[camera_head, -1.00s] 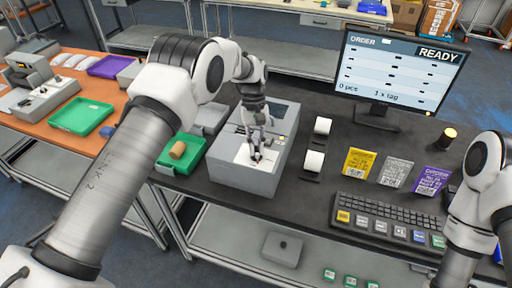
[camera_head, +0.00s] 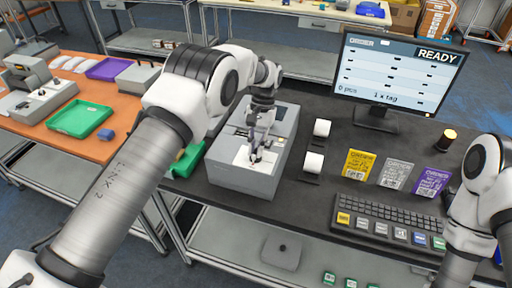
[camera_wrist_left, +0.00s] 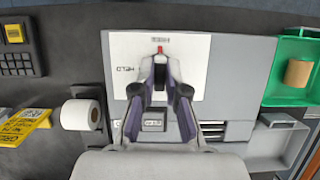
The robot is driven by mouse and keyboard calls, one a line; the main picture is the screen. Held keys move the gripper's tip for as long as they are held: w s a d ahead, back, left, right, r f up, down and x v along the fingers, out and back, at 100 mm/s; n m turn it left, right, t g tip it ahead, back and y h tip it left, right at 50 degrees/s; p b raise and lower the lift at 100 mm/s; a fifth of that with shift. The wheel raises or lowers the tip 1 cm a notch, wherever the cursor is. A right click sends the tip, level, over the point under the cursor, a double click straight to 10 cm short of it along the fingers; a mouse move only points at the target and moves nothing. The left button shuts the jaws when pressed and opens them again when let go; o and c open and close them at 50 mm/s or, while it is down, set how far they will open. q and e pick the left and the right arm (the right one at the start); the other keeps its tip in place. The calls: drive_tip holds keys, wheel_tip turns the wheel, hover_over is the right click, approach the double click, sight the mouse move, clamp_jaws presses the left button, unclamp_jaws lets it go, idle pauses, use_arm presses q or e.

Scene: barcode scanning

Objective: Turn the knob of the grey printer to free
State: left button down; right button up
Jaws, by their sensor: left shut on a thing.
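The grey printer (camera_head: 240,178) stands on the dark table, with a white panel (camera_head: 243,160) on its top. My left gripper (camera_head: 254,157) points down at this panel. In the left wrist view, the fingers of my left gripper (camera_wrist_left: 160,58) are closed together over the white panel (camera_wrist_left: 200,80), shut on the knob. Only a small red tip of the knob (camera_wrist_left: 160,48) shows just beyond the fingertips; its body is hidden between them. One label reads HELD, left of the fingers; another small label sits at the red tip, too small to read surely. My right gripper is out of view.
Two white paper rolls (camera_head: 314,162) stand right of the printer. Beyond them are coloured order cards (camera_head: 396,174), a keyboard (camera_head: 390,216) and a monitor (camera_head: 400,75) showing READY. A green tray (camera_head: 187,161) is close on the left, partly behind my arm.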

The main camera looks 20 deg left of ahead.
use_arm(q)
drive_tip(key=shift+f, duration=0.15)
drive_tip(key=c, duration=1.2)
unclamp_jaws()
drive_tip(key=shift+w, duration=0.1)
drive_tip(key=v, duration=0.7)
drive_tip(key=shift+r, duration=0.2)
drive_tip(key=shift+w, duration=0.1)
